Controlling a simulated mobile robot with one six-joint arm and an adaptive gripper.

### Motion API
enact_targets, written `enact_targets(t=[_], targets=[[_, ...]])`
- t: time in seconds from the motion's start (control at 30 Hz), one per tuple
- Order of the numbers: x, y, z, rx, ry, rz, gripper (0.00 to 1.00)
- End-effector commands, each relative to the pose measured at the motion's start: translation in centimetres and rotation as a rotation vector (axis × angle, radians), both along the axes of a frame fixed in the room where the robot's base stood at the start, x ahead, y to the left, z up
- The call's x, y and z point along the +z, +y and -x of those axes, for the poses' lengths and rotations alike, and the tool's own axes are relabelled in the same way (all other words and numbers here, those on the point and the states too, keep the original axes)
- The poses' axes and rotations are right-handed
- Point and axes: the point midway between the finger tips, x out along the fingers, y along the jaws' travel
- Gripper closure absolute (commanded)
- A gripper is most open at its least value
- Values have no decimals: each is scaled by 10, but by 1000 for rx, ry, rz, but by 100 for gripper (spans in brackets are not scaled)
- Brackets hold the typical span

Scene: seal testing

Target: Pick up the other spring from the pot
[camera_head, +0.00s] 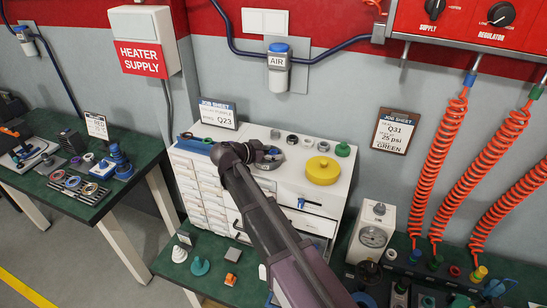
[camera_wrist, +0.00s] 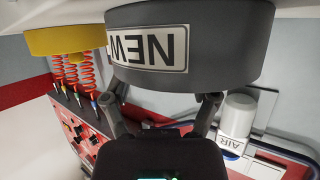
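A dark grey round pot (camera_wrist: 225,45) with a white NEW label fills the upper middle of the wrist view, which appears upside down. My gripper (camera_wrist: 162,100) is at the pot's rim, its two fingers spread apart. The fingertips are hidden by the pot, and nothing shows held between the visible parts of the fingers. In the head view my gripper (camera_head: 258,152) is low over the white cabinet top. The inside of the pot is hidden, so I see no spring.
Several small rings lie behind my gripper. A job sheet (camera_head: 218,113) stands at the back left. An AIR unit (camera_head: 278,67) hangs on the wall.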

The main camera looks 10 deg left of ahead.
Motion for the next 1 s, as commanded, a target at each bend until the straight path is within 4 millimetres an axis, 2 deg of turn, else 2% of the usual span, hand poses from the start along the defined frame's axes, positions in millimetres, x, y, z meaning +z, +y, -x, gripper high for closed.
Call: enact_targets(t=[0.03,0.2,0.67,1.0], targets=[[0,0,0,0,0,0,51],[0,0,0,0,0,0,100],[2,0,1,1,0,0,100],[21,1,0,1,0,0,100]])
